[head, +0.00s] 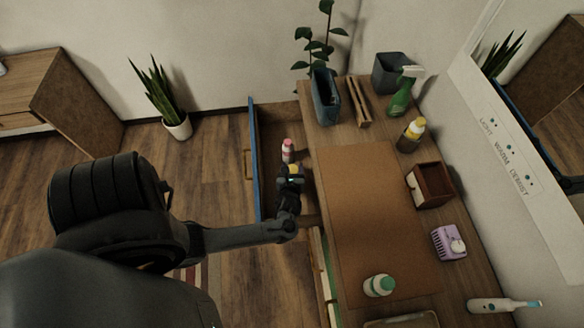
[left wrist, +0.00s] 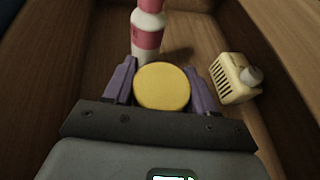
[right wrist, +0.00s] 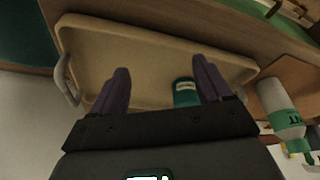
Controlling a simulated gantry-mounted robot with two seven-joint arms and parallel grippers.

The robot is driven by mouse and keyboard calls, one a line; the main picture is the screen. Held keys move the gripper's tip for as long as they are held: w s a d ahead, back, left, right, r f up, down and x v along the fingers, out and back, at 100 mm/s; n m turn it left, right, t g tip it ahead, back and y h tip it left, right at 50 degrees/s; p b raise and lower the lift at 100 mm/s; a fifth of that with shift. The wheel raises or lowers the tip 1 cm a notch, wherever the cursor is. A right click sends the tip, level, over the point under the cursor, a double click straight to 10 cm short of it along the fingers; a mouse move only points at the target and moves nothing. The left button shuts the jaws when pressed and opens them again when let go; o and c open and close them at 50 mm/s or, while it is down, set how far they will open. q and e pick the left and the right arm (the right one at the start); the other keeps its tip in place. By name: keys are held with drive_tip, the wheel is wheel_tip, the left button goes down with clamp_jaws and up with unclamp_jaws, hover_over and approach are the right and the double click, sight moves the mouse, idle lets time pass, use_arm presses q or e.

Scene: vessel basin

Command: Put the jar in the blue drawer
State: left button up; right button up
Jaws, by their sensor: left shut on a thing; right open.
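The jar shows its round yellow lid (left wrist: 162,86) in the left wrist view. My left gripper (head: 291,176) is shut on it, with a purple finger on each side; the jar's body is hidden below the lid. In the head view the gripper is over the open blue drawer (head: 253,150), inside its walls as seen from above. How far the jar is from the drawer floor I cannot tell. My right gripper (right wrist: 158,82) is open and empty in the right wrist view, outside the head view.
A pink-and-white bottle (head: 288,150) stands in the drawer, close beyond the jar. A cream slotted holder (left wrist: 233,78) is in the drawer to the right. Below the right gripper are a tan tray (right wrist: 145,50), a teal item (right wrist: 185,92) and a white bottle (right wrist: 278,105).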

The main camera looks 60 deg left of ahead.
use_arm(q)
drive_tip(key=o, duration=1.1)
drive_tip(key=shift+r, duration=0.5)
use_arm(e)
wheel_tip(320, 180, up, 2)
drive_tip(key=shift+r+p, duration=0.1)
drive_tip(key=shift+p, duration=0.95)
use_arm(q)
drive_tip(key=shift+v, duration=6.05)
drive_tip(key=shift+r, duration=0.1)
